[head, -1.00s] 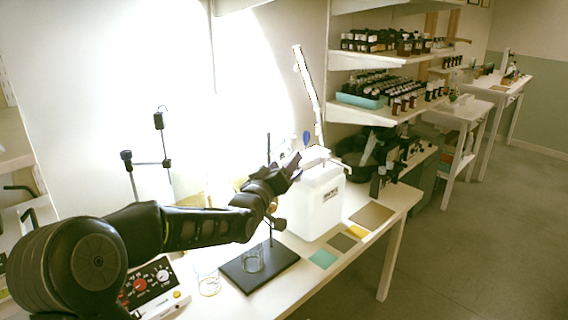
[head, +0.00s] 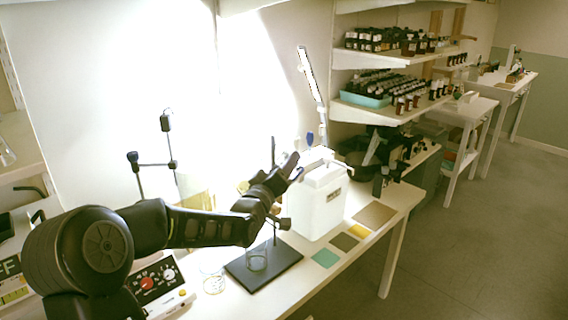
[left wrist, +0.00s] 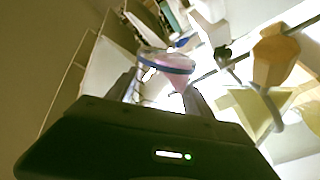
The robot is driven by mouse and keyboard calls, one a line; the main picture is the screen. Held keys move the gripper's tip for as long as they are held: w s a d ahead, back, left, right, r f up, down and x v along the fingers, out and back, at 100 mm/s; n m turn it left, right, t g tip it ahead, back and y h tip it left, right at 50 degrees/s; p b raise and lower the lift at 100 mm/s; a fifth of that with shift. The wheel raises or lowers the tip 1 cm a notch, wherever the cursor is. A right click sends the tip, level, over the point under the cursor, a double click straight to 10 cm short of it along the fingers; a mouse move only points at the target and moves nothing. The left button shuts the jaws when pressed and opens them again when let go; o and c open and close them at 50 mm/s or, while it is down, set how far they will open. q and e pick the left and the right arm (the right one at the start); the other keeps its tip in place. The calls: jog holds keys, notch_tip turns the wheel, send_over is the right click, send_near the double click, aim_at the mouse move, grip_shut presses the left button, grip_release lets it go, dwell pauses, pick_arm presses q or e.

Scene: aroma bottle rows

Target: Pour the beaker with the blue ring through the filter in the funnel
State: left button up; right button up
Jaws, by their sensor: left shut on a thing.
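My left gripper (head: 293,165) is raised over the bench beside the white box. In the left wrist view its fingers (left wrist: 165,88) are shut on a clear beaker with a blue ring (left wrist: 178,66), which holds pink liquid. The beaker looks tilted in that view; in the head view I cannot make it out. An amber, many-sided piece (left wrist: 275,57) beside a dark rod may be the filter in the funnel; the two are apart. My right gripper is not in view.
A white box (head: 318,205) stands close right of the stand. Another glass beaker (head: 213,283) and a control unit with a red dial (head: 157,279) are at left. Coloured squares, such as a teal one (head: 326,258), lie along the front edge. Bottle shelves (head: 385,108) are behind.

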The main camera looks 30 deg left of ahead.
pick_arm(q)
jog(key=shift+a+n, duration=0.1)
jog(key=shift+n, duration=0.2)
jog(key=shift+r+n+p, duration=0.5)
jog(key=shift+n+p, duration=0.4)
jog(key=shift+p, duration=0.55)
jog(key=shift+f+n+y+p, duration=0.25)
jog(key=shift+n+y+p, duration=0.15)
jog(key=shift+n+p, duration=0.5)
jog(key=shift+r+n+b, duration=0.35)
jog(key=shift+r+n, duration=0.1)
jog(key=shift+n, duration=0.65)
jog(key=shift+s+a+r+n, duration=0.1)
jog(key=shift+a+n, duration=0.2)
jog(key=shift+s+a+r+n+y, duration=0.1)
jog(key=shift+a+r+n+y, duration=0.2)
jog(key=shift+a+n, duration=0.25)
jog(key=shift+a+f+n+b, duration=0.15)
jog(key=shift+f+n+b, duration=0.15)
jog(key=shift+n+b, duration=0.85)
dwell(2.2)
